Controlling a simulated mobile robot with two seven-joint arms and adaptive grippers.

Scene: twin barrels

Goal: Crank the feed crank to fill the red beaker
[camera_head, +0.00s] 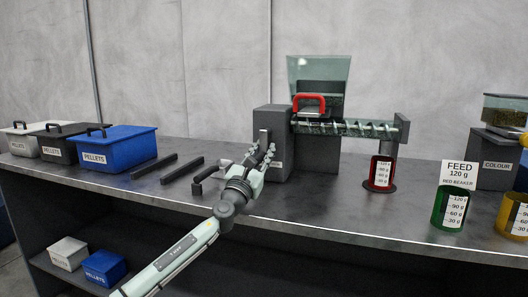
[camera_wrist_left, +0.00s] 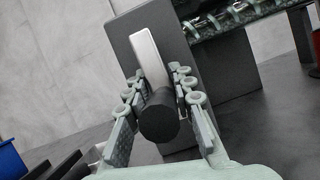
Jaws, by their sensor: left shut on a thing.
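The feed crank has a pale metal arm (camera_wrist_left: 150,58) and a round black handle (camera_wrist_left: 158,118). It is mounted on the grey housing (camera_head: 271,125) of the feeder. My left gripper (camera_head: 262,157) is shut on the black handle, with a finger on each side of it in the wrist view (camera_wrist_left: 158,100). The crank arm points up from the handle there. The red beaker (camera_head: 371,175) stands below the outlet end of the clear auger tube (camera_head: 350,127); its fill level is hard to tell. My right gripper is not in view.
A sign (camera_head: 459,174) reads FEED 120 g, RED BEAKER, by a green beaker (camera_head: 439,212); a yellow beaker (camera_head: 503,210) is at the right. A hopper (camera_head: 318,68) tops the feeder. Pellet boxes (camera_head: 125,143) and dark bars (camera_head: 183,170) lie left.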

